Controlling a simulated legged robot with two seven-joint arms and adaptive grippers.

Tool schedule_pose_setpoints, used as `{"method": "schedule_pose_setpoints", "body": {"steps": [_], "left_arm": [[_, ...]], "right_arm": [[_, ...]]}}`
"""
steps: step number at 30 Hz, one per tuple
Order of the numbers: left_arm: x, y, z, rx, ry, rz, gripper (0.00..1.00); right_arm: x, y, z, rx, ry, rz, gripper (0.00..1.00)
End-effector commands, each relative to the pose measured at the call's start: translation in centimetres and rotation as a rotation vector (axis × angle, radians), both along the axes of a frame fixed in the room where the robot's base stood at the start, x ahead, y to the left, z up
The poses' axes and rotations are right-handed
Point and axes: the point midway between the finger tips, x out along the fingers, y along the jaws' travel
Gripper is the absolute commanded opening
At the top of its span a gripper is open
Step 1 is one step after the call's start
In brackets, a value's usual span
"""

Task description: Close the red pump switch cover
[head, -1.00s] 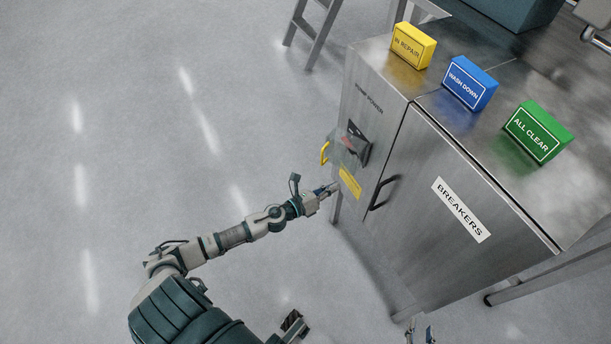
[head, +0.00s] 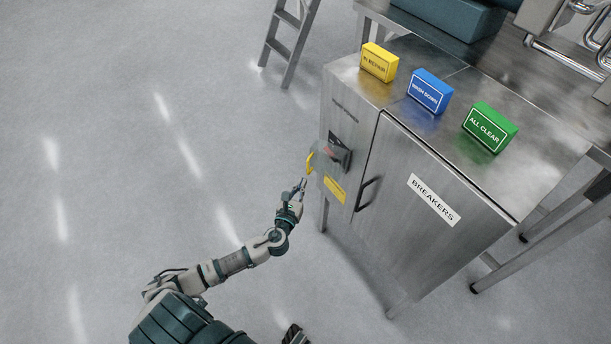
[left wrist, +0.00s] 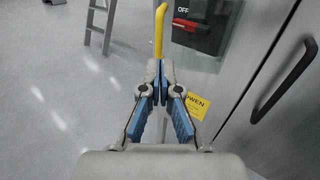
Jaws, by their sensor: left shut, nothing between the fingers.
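The pump switch is a dark box with a red lever (head: 333,153) on the narrow side of a steel cabinet; in the left wrist view the red lever (left wrist: 188,24) sits below the word OFF. Its see-through cover (left wrist: 205,62) stands open, swung out from the cabinet side. The cover's yellow handle (head: 310,163) is at its outer edge, and the handle also shows in the left wrist view (left wrist: 159,32). My left gripper (head: 303,184) is shut and empty. Its fingertips (left wrist: 157,72) are at the handle's lower end; I cannot tell whether they touch. My right gripper is out of view.
The breaker door (head: 430,190) has a black pull handle (head: 366,192) right of the switch. Yellow, blue and green sign blocks (head: 430,90) stand on the cabinet top. A step ladder (head: 288,40) stands behind. The floor to the left is clear.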

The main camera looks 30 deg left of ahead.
Motion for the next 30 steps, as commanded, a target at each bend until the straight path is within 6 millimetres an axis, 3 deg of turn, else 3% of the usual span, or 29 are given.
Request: {"method": "schedule_pose_setpoints", "body": {"steps": [3,9,22,26,28,30], "left_arm": [[2.0,0.7,-0.2,-0.002,0.000,0.001,0.00],[3.8,1.1,-0.2,-0.002,0.000,0.000,0.00],[4.2,1.1,0.0,0.000,-0.001,-0.004,0.00],[4.8,2.1,0.0,0.006,-0.003,-0.059,0.00],[5.4,2.9,-0.2,0.007,-0.001,-0.118,0.00],[6.1,3.5,-0.5,0.005,0.001,-0.182,0.00]], "right_arm": [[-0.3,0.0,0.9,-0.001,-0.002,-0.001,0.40],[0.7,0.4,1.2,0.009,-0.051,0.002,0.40],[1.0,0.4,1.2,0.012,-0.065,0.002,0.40],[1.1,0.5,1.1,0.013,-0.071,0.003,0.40],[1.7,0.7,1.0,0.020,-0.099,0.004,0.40],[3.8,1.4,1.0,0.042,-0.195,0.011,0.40]]}}
